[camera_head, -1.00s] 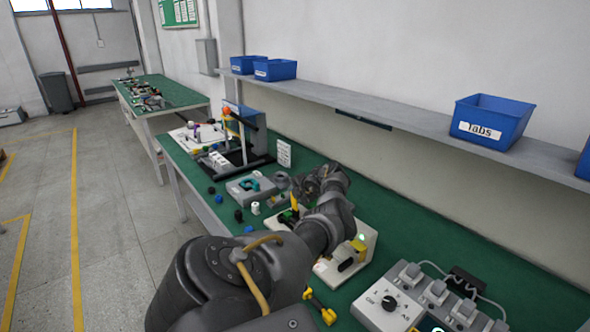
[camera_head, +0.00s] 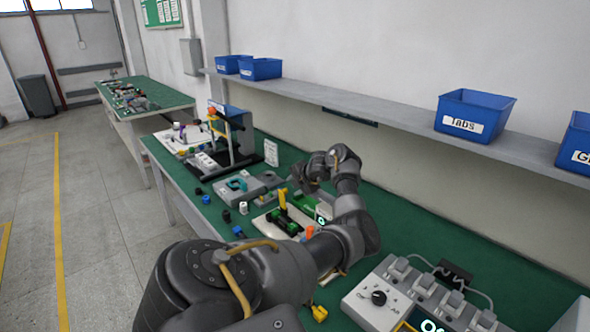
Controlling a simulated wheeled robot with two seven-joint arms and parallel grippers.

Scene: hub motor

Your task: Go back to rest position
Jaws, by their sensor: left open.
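My left arm comes in from the bottom left and reaches over the green workbench (camera_head: 400,238). My left gripper (camera_head: 307,186) is at the far end of the arm, raised above the bench and pointing down and left. It is small and dark here, and I see nothing held in it. It is apart from the white fixture (camera_head: 268,224) below it, which carries green, black and yellow parts. A yellow upright piece (camera_head: 283,203) stands on that fixture. My arm hides the fixture's right part. My right gripper is out of view.
A grey control box (camera_head: 375,298) with a dial stands at the front right. Grey blocks (camera_head: 232,191) and small dark and blue pieces lie left of the fixture. A shelf (camera_head: 400,131) with blue bins, one labelled Tabs (camera_head: 474,114), runs along the wall above the bench.

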